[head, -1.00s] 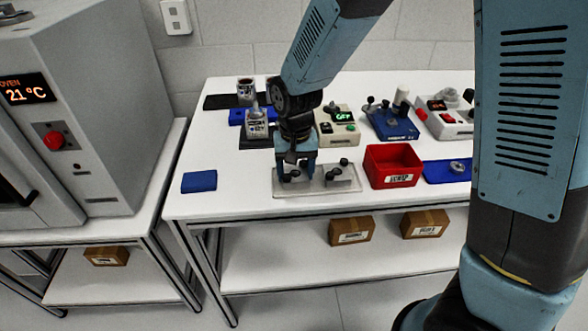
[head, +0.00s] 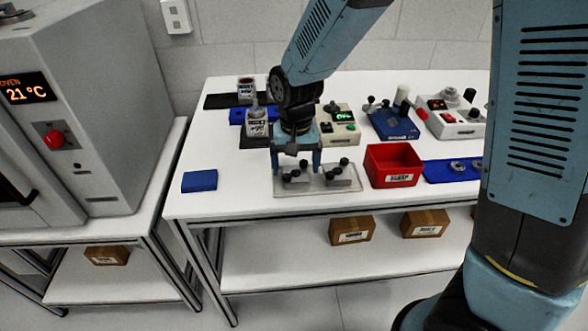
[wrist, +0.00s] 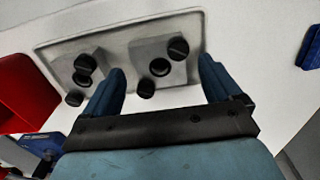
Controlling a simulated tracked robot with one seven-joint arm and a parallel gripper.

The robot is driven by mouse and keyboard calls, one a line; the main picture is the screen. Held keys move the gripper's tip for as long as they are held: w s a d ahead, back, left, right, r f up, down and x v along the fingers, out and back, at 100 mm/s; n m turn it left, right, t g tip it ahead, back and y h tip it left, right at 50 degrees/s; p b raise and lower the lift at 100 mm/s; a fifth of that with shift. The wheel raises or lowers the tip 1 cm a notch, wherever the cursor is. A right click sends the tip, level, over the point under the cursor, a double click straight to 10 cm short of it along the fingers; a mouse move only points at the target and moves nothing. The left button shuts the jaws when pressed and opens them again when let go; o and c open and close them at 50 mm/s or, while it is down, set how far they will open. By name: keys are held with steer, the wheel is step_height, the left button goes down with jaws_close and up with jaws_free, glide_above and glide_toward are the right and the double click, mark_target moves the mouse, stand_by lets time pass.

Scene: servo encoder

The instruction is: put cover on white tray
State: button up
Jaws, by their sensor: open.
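The pale, flat tray (head: 318,192) lies near the table's front edge and also shows in the wrist view (wrist: 120,43). Two grey square blocks with black knobs sit on it, a left one (head: 296,182) and a right one (head: 341,180) in the head view. In the wrist view the nearer block (wrist: 172,72) and the other block (wrist: 82,72) each show a dark round opening. I cannot tell which part is the cover. My gripper (head: 297,171) is open and points down over the left block. Its fingers (wrist: 162,78) are on either side of this block, with nothing visibly gripped.
A red bin (head: 394,166) stands right of the tray, beside a blue mat (head: 440,176) with metal discs. Several devices, including a grey fixture (head: 257,123) and a beige one (head: 338,132), stand behind. A blue block (head: 199,181) lies left, with bare table between.

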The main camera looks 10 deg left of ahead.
step_height(320, 180, up, 10)
stand_by(0.4)
steer(key=shift+d+r, duration=0.1)
steer(key=shift+r, duration=0.05)
steer(key=s+d+r+m+t, duration=0.15)
steer(key=d+r, duration=0.25)
steer(key=d, duration=0.4)
steer(key=s+d+r+t+y, duration=0.15)
steer(key=d+r, duration=0.25)
steer(key=d, duration=0.5)
steer(key=s+d+r+t+h, duration=0.15)
steer(key=d+r, duration=0.25)
steer(key=d, duration=0.4)
steer(key=s+d+r+m+t, duration=0.1)
steer(key=s+d, duration=0.4)
steer(key=s, duration=0.1)
steer(key=shift+d, duration=0.4)
steer(key=shift+s, duration=0.1)
steer(key=shift+o, duration=0.8)
